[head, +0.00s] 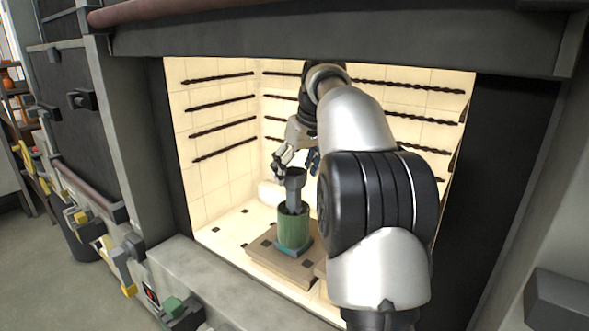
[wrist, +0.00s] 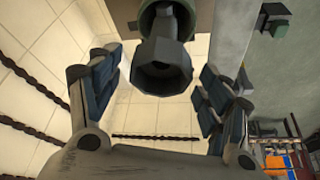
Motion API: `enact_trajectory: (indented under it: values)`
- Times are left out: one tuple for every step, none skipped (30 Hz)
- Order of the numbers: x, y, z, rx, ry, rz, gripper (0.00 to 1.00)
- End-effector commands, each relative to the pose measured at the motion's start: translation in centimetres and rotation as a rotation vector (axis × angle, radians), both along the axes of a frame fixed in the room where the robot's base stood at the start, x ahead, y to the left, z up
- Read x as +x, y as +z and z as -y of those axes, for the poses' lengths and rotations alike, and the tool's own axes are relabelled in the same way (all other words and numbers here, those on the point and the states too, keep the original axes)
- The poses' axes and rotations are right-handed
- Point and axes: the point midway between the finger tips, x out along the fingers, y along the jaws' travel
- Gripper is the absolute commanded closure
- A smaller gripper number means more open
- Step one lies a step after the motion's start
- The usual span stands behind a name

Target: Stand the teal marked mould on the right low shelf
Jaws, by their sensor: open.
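The mould is a green cylinder (head: 294,230) with a grey funnel-like cup (head: 295,182) on top and a teal band at its foot (head: 291,250). It stands upright on a low brown-grey shelf slab (head: 268,262) inside the kiln. My gripper (head: 297,162) is open close to the cup, at its rim height or a little above. In the wrist view the cup's dark mouth (wrist: 160,78) shows between my two spread fingers (wrist: 158,70), with gaps at both sides. The edge of another slab shows right of the first; my arm hides most of it.
The kiln walls are cream tile (head: 215,175) with dark twisted rods (head: 222,127) along them. A dark lintel (head: 330,35) and a grey front sill (head: 215,285) frame the opening. Bare tile floor (head: 222,235) lies left of the slab. My arm blocks the right side.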

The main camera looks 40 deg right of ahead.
Motion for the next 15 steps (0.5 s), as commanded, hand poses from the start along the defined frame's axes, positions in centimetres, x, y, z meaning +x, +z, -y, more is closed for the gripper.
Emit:
enact_trajectory:
  values:
    - [-1.2, -0.4, 0.0, -0.003, -0.003, 0.004, 0.29]
    - [-1.9, -0.6, 0.0, -0.003, -0.004, 0.003, 0.29]
    - [-2.8, -0.7, 0.0, -0.002, -0.005, 0.003, 0.29]
    - [-3.6, -0.8, -0.1, -0.001, -0.005, 0.003, 0.29]
    - [-4.4, -0.8, -0.2, -0.001, -0.005, 0.003, 0.29]
    - [-5.3, -0.8, -0.2, -0.001, -0.005, 0.002, 0.29]
    - [-6.0, -0.7, -0.2, -0.001, -0.006, 0.002, 0.29]
    - [-6.7, -0.7, -0.3, -0.001, -0.005, 0.003, 0.29]
    - [-7.5, -0.7, -0.3, -0.001, -0.005, 0.002, 0.29]
    - [-8.1, -0.6, -0.3, -0.001, -0.005, 0.002, 0.29]
    - [-8.7, -0.6, -0.4, -0.001, -0.005, 0.001, 0.29]
    - [-9.3, -0.6, -0.5, 0.000, -0.004, 0.001, 0.29]
    - [-9.8, -0.5, -0.5, -0.001, -0.004, 0.001, 0.29]
    - [-10.2, -0.5, -0.5, -0.001, -0.004, 0.001, 0.29]
    - [-10.6, -0.4, -0.5, -0.001, -0.004, 0.001, 0.29]
